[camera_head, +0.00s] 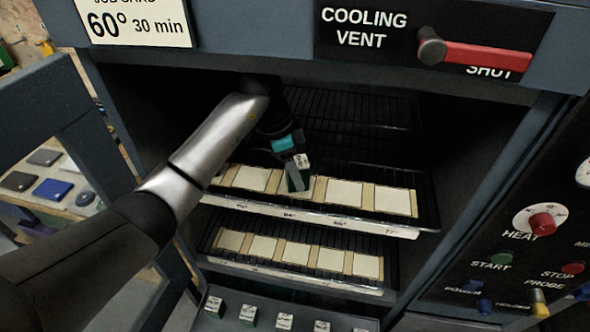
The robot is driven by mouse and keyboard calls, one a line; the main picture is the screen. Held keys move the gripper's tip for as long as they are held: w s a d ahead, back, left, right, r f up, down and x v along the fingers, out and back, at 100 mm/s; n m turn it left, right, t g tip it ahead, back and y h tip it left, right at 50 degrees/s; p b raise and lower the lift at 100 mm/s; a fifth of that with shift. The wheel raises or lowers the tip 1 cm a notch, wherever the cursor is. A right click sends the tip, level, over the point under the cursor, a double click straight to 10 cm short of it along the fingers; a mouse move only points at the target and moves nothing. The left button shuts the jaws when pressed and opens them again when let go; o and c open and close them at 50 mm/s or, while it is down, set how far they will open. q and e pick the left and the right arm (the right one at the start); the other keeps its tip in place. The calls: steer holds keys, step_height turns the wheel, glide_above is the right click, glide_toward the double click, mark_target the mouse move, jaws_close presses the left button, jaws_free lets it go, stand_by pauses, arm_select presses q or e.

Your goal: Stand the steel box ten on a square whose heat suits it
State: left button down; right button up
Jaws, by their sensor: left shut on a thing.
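My left gripper (298,172) reaches into the open oven and is shut on a small dark green box with a pale marked top (302,161). Its number is too small to read, so I cannot tell for sure that it is box ten. The box is over the middle of the upper visible row of squares, and I cannot tell whether it touches the one beneath. Pale squares (344,193) lie along that shelf (310,216), and more squares (296,254) lie along the lower shelf. Heat labels on the shelf edge are too small to read. My right gripper is out of view.
Several similar boxes (248,314) stand in a dark tray (265,307) below the oven. A job card (135,22) reads 60° 30 min. The red vent lever (488,56) is by SHUT. The heat knob (541,221) is on the right. Coloured tiles (52,189) lie left.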

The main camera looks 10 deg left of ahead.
arm_select(q)
steer(key=shift+c, duration=1)
jaws_free()
steer(key=shift+f, duration=0.15)
steer(key=shift+r, duration=0.35)
steer(key=shift+a+r, duration=0.2)
steer(key=shift+r, duration=0.3)
steer(key=s+a, duration=0.1)
steer(key=a, duration=0.2)
steer(key=s+a, duration=0.2)
steer(key=a, duration=0.2)
steer(key=s+a, duration=0.1)
steer(key=a, duration=0.3)
steer(key=shift+s+f, duration=0.1)
steer(key=shift+s, duration=0.25)
